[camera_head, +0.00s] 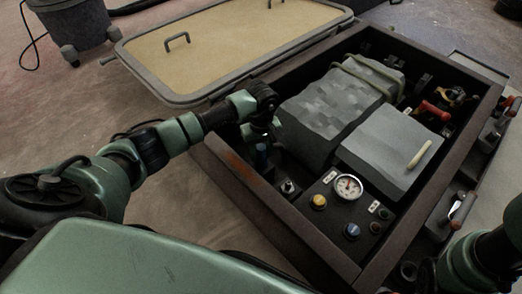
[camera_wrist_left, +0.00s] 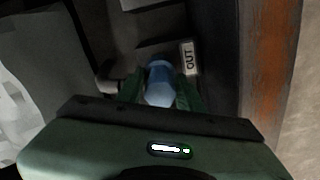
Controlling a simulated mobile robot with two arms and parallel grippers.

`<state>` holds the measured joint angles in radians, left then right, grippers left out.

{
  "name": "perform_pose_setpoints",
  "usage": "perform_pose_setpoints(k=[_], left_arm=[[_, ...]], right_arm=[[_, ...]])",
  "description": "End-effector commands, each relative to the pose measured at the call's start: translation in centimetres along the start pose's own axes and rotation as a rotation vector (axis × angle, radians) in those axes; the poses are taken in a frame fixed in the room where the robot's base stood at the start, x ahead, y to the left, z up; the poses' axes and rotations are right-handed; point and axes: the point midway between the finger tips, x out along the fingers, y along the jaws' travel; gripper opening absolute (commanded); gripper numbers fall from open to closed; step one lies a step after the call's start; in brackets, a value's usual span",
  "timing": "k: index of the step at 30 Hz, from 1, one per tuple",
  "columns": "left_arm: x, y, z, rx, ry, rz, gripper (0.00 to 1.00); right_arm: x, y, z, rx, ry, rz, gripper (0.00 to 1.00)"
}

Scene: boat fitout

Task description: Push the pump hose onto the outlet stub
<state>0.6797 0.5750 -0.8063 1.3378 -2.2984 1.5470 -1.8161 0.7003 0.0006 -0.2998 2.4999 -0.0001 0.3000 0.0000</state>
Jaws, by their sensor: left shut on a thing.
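My left gripper (camera_head: 262,146) reaches down into the left side of the dark open box. In the left wrist view its green fingers (camera_wrist_left: 160,92) are shut on a blue faceted piece (camera_wrist_left: 160,82), likely the pump hose's end. The blue piece also shows below the gripper in the head view (camera_head: 261,157). An OUT label (camera_wrist_left: 190,57) sits just right of it in the wrist view. A short grey pipe-like part (camera_wrist_left: 108,84) lies to its left. I cannot clearly make out the outlet stub or whether the hose touches it. My right gripper is out of the head view.
The dark box (camera_head: 240,178) has raised walls close to my left arm. Inside are a large grey block (camera_head: 325,112), a smaller grey box (camera_head: 390,150) and a gauge (camera_head: 348,188) with knobs. A tan hatch lid (camera_head: 230,45) lies behind. Red-handled parts (camera_head: 435,111) stand at the right.

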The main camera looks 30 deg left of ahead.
Motion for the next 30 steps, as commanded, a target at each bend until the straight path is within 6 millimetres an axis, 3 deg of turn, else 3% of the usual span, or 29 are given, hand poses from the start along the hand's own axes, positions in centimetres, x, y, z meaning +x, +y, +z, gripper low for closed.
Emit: perform_pose_setpoints(k=[1,2,4,17,30], left_arm=[[0.1,0.0,-0.1,-0.001,0.001,0.001,0.0],[0.0,0.0,-0.1,-0.001,0.001,0.001,0.45],[0.0,0.0,0.0,0.0,0.001,0.001,0.62],[-0.7,0.0,-0.1,0.0,0.001,0.001,0.62],[-7.4,0.0,-0.1,0.0,0.002,0.001,0.62]], right_arm=[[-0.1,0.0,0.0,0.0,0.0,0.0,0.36],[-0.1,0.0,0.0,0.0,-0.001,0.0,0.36],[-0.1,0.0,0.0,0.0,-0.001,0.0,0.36],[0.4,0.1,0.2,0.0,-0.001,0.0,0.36],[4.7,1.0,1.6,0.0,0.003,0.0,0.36]])
